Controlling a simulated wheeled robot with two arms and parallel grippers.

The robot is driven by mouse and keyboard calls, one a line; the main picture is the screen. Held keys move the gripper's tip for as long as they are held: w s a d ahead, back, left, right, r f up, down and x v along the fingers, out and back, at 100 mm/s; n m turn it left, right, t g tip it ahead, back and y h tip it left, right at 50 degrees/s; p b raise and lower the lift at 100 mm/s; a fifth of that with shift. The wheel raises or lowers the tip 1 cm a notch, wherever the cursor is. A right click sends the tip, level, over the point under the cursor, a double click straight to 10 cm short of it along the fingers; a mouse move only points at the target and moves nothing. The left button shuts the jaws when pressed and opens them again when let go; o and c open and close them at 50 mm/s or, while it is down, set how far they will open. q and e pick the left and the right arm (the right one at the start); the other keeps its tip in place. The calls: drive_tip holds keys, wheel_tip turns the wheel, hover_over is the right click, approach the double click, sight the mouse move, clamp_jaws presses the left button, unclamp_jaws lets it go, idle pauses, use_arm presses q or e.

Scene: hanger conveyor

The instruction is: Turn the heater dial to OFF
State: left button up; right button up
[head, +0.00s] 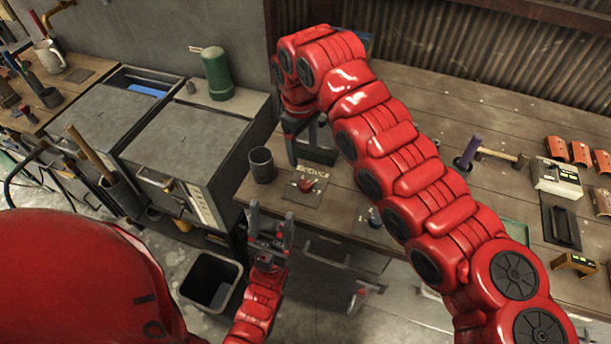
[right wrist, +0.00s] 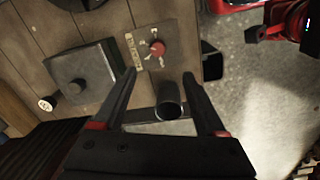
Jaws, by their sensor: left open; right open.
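The red heater dial (head: 305,186) sits on a small square grey plate with a label strip, near the bench's front edge. The dial also shows in the right wrist view (right wrist: 157,48), between and beyond my fingertips. Its marks are too small to read, so I cannot tell its setting. My right gripper (head: 304,150) is open and empty above the bench, behind the dial in the head view; its fingers (right wrist: 160,75) are apart and do not visibly touch the dial. My left gripper (head: 271,217) is open and empty, in front of the bench edge, fingers pointing up.
A dark cup (head: 262,166) stands left of the dial plate. A dark box with a knob (right wrist: 82,78) stands on the bench close to my right gripper. A black bin (head: 210,280) is on the floor. A hammer (head: 500,153) and other items lie at the right.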

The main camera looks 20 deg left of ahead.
sight(306, 183)
drive_tip(key=f+p, duration=0.1)
drive_tip(key=f, duration=0.4)
drive_tip(key=w+f+p, duration=0.1)
drive_tip(key=f, duration=0.3)
drive_tip(key=f+p, duration=0.2)
drive_tip(key=f, duration=0.3)
drive_tip(key=shift+w+f, duration=0.15)
drive_tip(key=shift+f, duration=0.2)
clamp_jaws()
